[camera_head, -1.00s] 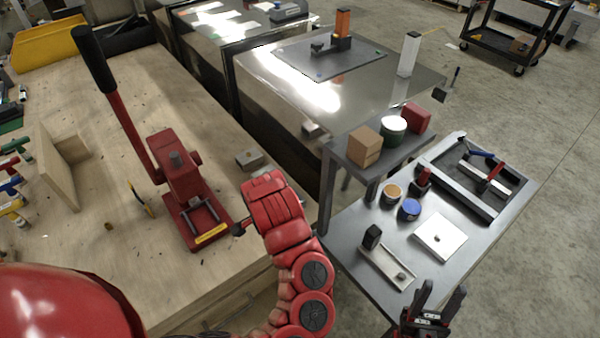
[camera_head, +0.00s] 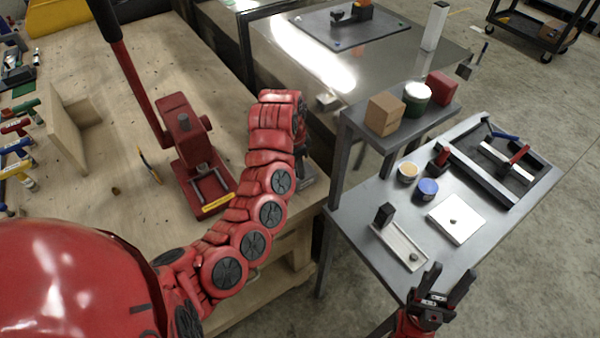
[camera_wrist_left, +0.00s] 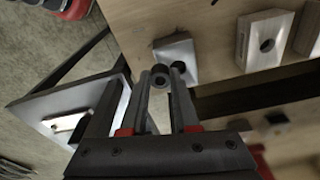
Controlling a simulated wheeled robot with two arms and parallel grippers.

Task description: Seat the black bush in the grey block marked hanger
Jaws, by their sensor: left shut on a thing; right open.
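In the left wrist view my left gripper (camera_wrist_left: 161,73) is shut on the black bush (camera_wrist_left: 159,84), a small dark ring seen end-on between the fingertips. Just past it is a grey block (camera_wrist_left: 172,51) with a dark round hole, on the wooden bench. The bush overlaps the edge of the hole in that view; I cannot tell whether they touch. No marking is readable on the block. In the head view my left arm hides the bush and this block. My right gripper (camera_head: 453,277) is open and empty at the grey table's front end.
Other blocks with holes (camera_wrist_left: 265,42) stand along the bench. A red lever press (camera_head: 190,150) stands left of my left arm. The grey table (camera_head: 350,205) holds a white plate (camera_head: 457,219), small tins and a frame.

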